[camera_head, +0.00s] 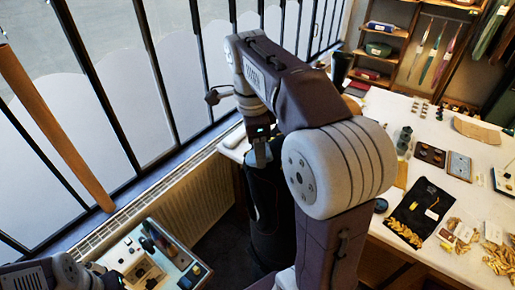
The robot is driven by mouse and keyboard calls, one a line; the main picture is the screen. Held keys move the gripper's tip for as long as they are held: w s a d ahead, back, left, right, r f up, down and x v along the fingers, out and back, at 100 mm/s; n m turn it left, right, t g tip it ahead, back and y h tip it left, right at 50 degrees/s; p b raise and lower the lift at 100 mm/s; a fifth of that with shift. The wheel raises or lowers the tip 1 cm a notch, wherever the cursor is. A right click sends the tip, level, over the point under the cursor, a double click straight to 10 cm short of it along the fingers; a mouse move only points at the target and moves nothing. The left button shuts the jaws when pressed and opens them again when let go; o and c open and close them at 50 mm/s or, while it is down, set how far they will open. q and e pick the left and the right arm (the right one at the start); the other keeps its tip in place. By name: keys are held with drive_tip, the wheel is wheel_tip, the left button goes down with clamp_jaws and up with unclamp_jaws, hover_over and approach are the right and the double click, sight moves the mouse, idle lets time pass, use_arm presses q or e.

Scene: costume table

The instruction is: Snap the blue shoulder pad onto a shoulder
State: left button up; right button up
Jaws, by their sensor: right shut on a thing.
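My right gripper (263,160) points down beside the left end of the table, above a tall black form (268,215). Its fingertips meet the top of the black form in the picture. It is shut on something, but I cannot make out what. I cannot tell whether the black form is a costume body with a shoulder. I cannot pick out a blue shoulder pad; my right arm covers much of the middle. Part of my left arm shows at the bottom left, with its gripper out of view.
The white table (400,103) fills the right side. It bears a black cloth (425,193) with gold pieces, small trays (430,155) and gold braid (498,258). Shelves (385,45) stand behind. A tool tray (130,247) is at lower left, before the windows.

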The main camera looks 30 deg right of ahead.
sight(250, 158)
drive_tip(key=shift+d+f+b, duration=0.25)
drive_tip(key=shift+f+b, duration=0.15)
drive_tip(key=shift+f, duration=0.15)
idle(0.4)
drive_tip(key=o, duration=1.8)
drive_tip(key=shift+o, duration=0.2)
drive_tip(key=shift+r, duration=0.1)
drive_tip(key=r+p, duration=0.1)
drive_tip(key=a+r+p, duration=0.1)
drive_tip(key=p, duration=0.1)
drive_tip(key=shift+w+a+r, duration=0.1)
drive_tip(key=shift+w+r, duration=0.05)
drive_tip(key=shift+r, duration=0.2)
drive_tip(key=shift+a+r, duration=0.1)
drive_tip(key=shift+a, duration=0.05)
drive_tip(key=shift+w+a+r, duration=0.1)
drive_tip(key=shift+a+r, duration=0.15)
drive_tip(key=shift+r, duration=0.25)
drive_tip(key=shift+w+a+r, duration=0.1)
drive_tip(key=shift+a+r, duration=0.15)
drive_tip(key=shift+r, duration=0.2)
drive_tip(key=shift+w+a+r, duration=0.1)
drive_tip(key=shift+a+r, duration=0.2)
drive_tip(key=shift+r, duration=0.25)
drive_tip(key=shift+a+r, duration=0.25)
drive_tip(key=shift+r, duration=0.3)
